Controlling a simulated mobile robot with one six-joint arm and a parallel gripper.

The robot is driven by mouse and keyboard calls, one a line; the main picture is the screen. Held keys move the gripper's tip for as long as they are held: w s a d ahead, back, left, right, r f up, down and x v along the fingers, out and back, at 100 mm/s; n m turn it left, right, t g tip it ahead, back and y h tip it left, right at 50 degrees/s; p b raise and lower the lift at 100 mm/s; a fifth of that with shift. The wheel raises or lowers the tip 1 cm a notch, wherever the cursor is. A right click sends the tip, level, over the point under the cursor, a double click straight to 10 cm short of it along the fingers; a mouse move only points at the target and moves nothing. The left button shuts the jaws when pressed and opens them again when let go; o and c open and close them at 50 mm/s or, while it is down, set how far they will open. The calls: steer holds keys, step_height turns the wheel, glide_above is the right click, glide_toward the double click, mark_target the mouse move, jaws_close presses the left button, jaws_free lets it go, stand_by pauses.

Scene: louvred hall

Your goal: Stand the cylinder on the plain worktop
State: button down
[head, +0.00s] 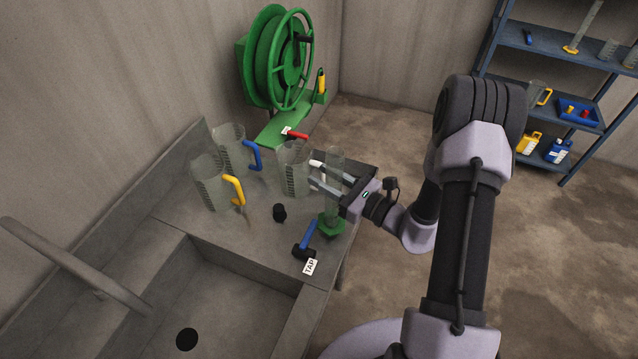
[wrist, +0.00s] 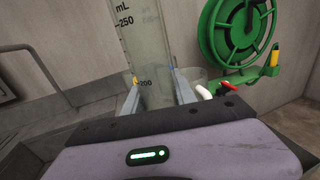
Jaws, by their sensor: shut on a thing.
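The cylinder (head: 335,178) is a clear, tall measuring cylinder with a green foot. My gripper (head: 318,173) is shut on its tube, with one finger on each side. The cylinder looks upright, with its foot over the right edge area of the grey worktop (head: 262,243). I cannot tell whether the foot touches the worktop. In the wrist view the tube of the cylinder (wrist: 146,45) shows its mL marks between the fingers of my gripper (wrist: 155,88); its foot is hidden there.
Jugs with yellow (head: 211,186), blue (head: 231,146) and white (head: 293,168) handles stand on the worktop. A sink (head: 215,300) lies in front; a green hose reel (head: 275,60) stands behind.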

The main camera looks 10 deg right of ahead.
steer(key=f, duration=0.1)
steer(key=w+f, duration=0.1)
steer(key=w+a+f+b, duration=0.1)
steer(key=shift+a+f, duration=0.1)
steer(key=shift+f, duration=0.15)
steer(key=shift+s, duration=0.1)
steer(key=shift+f, duration=0.2)
steer(key=c, duration=1)
jaws_free()
